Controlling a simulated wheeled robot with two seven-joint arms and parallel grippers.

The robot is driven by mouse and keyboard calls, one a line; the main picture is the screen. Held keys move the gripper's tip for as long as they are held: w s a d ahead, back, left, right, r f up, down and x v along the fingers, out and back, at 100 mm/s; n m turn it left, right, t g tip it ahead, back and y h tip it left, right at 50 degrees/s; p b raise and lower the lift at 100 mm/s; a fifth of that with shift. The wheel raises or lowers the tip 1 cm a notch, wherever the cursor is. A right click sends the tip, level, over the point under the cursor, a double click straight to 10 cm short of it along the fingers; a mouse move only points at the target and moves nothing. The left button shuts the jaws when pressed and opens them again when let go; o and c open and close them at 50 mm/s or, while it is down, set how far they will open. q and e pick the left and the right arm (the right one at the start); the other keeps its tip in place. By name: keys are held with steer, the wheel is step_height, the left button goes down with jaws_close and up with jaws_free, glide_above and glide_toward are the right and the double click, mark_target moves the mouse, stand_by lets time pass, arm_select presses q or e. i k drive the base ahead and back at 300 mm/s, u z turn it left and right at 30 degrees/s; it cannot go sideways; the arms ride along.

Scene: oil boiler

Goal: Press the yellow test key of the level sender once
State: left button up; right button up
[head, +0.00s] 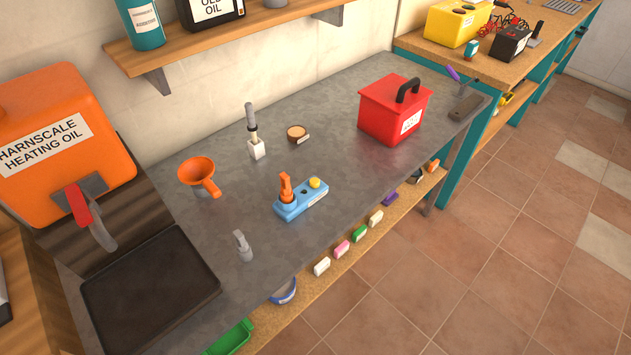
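A small blue box (290,210) lies on the grey metal worktop, a little right of the middle of the bench. It has a round yellow key (315,183) at its far right end, a dark round spot in the middle and an upright orange part (286,188) at its near left end. A pale label is on its front side, too small to read. The yellow key is uncovered and nothing touches it. Neither of my grippers is in view.
An orange funnel (198,174), a brush-like tool in a white block (256,149), a small round tin (297,133) and a grey upright piece (243,246) stand around the box. A red lidded box (393,112) stands farther right.

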mark_target(314, 183)
steer(key=z, duration=1.7)
steer(key=i, duration=0.9)
steer(key=u, duration=2.95)
